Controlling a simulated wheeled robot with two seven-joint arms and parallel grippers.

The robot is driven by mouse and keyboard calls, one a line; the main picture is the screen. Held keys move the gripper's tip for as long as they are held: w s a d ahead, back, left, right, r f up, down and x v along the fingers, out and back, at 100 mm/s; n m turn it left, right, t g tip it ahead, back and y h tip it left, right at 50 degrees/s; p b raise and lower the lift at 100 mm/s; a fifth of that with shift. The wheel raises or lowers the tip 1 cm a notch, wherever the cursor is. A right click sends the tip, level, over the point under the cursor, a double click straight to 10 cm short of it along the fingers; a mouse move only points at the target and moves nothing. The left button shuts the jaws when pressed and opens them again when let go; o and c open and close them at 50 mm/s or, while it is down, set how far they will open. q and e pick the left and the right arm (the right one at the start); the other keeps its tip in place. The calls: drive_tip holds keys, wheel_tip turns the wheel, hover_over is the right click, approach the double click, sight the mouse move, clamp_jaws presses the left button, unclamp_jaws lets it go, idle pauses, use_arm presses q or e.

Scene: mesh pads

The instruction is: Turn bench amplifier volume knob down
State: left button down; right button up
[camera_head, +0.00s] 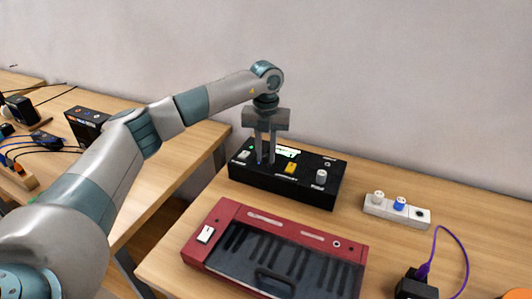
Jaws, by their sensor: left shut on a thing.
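The bench amplifier appears to be the black box (283,187) on the wooden bench, by the wall. Its top bears a white switch (243,155), a lit greenish panel (287,152), a yellow part (290,168) and a grey-white knob (321,176) near the right end. My left gripper (265,161) points straight down over the left half of the box, fingertips at its top. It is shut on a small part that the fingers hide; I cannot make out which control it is. The grey-white knob stands apart from the fingers. My right gripper is out of view.
A red unit (207,255) with a dark ribbed panel and a white switch (205,234) lies in front. A white strip (410,213) with plugs is at right, near a black adapter (415,288) with a purple cable (466,262). Another bench with devices stands left, across a gap.

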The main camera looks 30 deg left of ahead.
use_arm(q)
drive_tip(key=shift+w+r, duration=0.1)
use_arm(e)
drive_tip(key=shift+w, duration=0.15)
use_arm(q)
drive_tip(key=c, duration=1.5)
unclamp_jaws()
drive_tip(key=shift+c, duration=0.2)
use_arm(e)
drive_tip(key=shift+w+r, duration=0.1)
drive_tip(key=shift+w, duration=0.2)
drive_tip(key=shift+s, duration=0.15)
